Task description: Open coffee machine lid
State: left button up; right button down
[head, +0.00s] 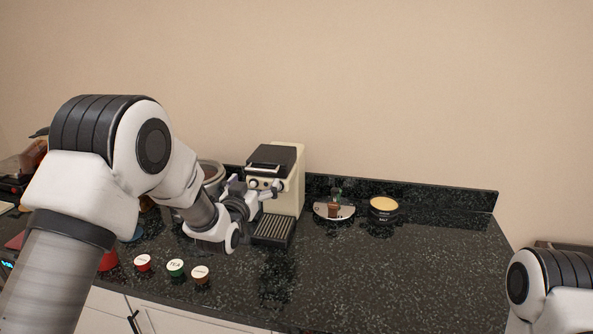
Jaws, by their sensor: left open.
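The coffee machine (290,190) stands on the dark counter against the wall. It has a cream body, a black lid (272,157) on top and a slatted drip tray (271,230) at its foot. The lid looks down. My left gripper (266,190) is open at the left front of the machine, near its knobs and below the lid. I cannot tell whether it touches the machine. My left arm hides part of the counter. My right arm shows only at the lower right edge, and its gripper is out of view.
Several small pods, among them a green-sided one (176,269), lie near the counter's front edge. A salt tub (383,210) and a small plate (334,211) with items on it stand right of the machine. A metal pot (212,172) is behind my left arm. The counter's right side (430,265) is clear.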

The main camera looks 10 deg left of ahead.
aim_at(261, 171)
pick_arm(q)
jog(key=w, duration=0.2)
jog(key=w+p, duration=0.1)
jog(key=w, duration=0.1)
jog(key=w+p, duration=0.1)
jog(key=w, duration=0.1)
jog(key=shift+w+a+f, duration=0.15)
jog(key=shift+w+a, duration=0.05)
jog(key=shift+a, duration=0.15)
jog(key=shift+w+d+p, duration=0.2)
jog(key=shift+w+p, duration=0.1)
jog(key=shift+w, duration=0.15)
jog(key=shift+a+f, duration=0.1)
